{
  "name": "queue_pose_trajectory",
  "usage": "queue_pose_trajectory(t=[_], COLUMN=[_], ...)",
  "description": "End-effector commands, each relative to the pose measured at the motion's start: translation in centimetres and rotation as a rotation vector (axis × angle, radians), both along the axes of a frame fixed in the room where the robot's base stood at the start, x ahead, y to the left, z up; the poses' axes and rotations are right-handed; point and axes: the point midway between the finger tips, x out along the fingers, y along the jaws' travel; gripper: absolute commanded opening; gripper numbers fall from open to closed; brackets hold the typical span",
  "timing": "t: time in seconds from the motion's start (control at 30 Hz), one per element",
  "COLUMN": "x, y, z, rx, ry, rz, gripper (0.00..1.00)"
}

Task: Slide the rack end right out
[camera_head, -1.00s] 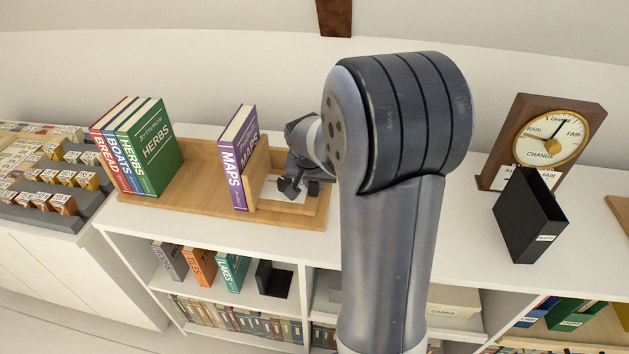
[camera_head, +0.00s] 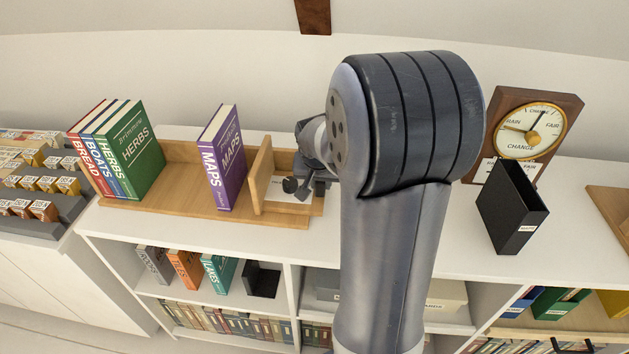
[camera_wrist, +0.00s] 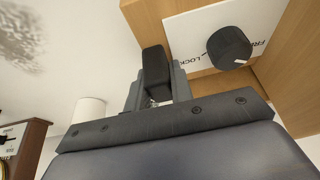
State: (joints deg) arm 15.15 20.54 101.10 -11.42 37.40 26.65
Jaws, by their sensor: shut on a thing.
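The wooden book rack lies on the white shelf top, with its bare base (camera_head: 180,196) between the book groups. Its upright rack end (camera_head: 261,175) stands right of the purple MAPS book (camera_head: 224,160), with a narrow gap between them. A white plate marked FREE and LOCK (camera_wrist: 200,35) carries a dark round knob (camera_wrist: 229,47) in the wrist view. My gripper (camera_head: 303,180) is at the rack's right part, shut on the rack end. In the wrist view my fingers (camera_wrist: 160,78) meet a wooden edge beside the plate. The exact grip is partly hidden.
A black file box (camera_head: 511,208) and a barometer (camera_head: 530,130) stand to the right. My arm covers the shelf top between.

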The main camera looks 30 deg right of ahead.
Motion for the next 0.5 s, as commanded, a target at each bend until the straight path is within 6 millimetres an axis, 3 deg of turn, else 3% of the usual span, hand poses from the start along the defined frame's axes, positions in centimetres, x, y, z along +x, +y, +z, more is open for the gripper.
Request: queue_pose_trajectory(t=[0.13,0.17,0.4,0.5], x=[-0.12,-0.12,-0.09,-0.08], y=[-0.25,-0.25,-0.18,-0.16], z=[0.03,0.03,0.01,0.0], rx=[-0.005,-0.006,-0.004,-0.003], ry=[0.002,0.003,0.003,0.002], rz=[0.0,0.0,0.0,-0.001], gripper=[0.0,0.24,0.44,0.44])
